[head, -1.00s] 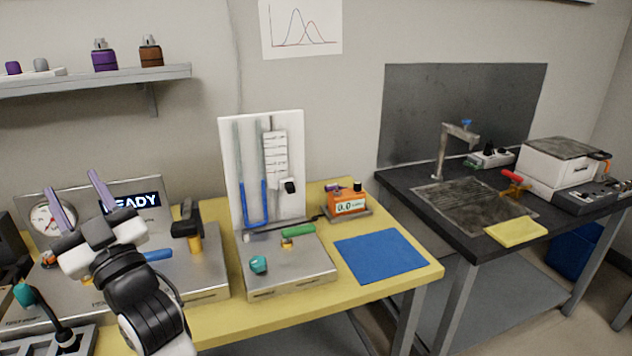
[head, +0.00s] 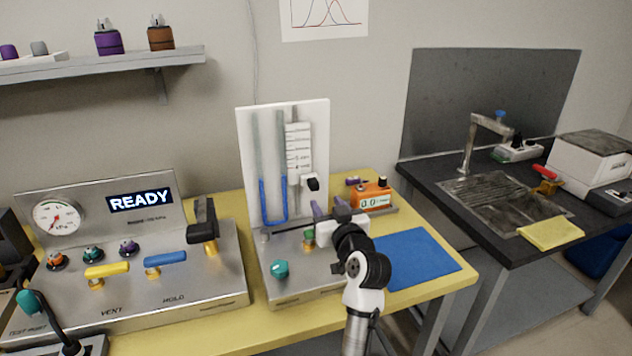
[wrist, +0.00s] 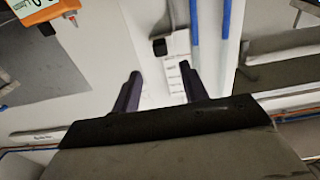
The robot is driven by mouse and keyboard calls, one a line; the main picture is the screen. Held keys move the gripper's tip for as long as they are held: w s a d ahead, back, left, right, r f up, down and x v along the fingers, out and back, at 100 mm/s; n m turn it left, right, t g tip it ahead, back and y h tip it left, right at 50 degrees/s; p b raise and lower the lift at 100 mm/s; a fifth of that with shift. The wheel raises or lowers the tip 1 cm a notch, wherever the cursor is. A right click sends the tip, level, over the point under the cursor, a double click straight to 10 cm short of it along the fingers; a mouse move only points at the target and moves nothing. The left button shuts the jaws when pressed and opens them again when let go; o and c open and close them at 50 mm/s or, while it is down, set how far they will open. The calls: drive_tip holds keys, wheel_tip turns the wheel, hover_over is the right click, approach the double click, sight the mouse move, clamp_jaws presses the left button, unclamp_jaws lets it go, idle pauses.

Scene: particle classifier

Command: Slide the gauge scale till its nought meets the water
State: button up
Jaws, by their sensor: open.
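The gauge is a white upright board (head: 319,135) with a U-shaped glass tube holding blue water (head: 264,203). The water stands at about the same height in both limbs. The white gauge scale (head: 298,142) with dark marks sits right of the right limb, with a black knob (head: 312,184) at its lower right. The scale (wrist: 177,72) and knob (wrist: 160,46) also show in the wrist view, beyond my fingers. Its nought is too small to read. My gripper (head: 330,207) is open and empty, below and in front of the knob, apart from it.
An orange meter (head: 371,196) stands right of the board. A blue mat (head: 420,258) lies at the front right. A steel box with a teal knob (head: 280,268) lies under the board. The READY panel (head: 140,200) stands at the left. The sink bench is farther right.

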sight(315, 187)
drive_tip(key=p+x, duration=0.2)
drive_tip(key=x, duration=0.8)
drive_tip(key=shift+w+a+p, duration=0.15)
drive_tip(key=shift+w+p, duration=0.15)
clamp_jaws()
drive_tip(key=shift+f, duration=0.1)
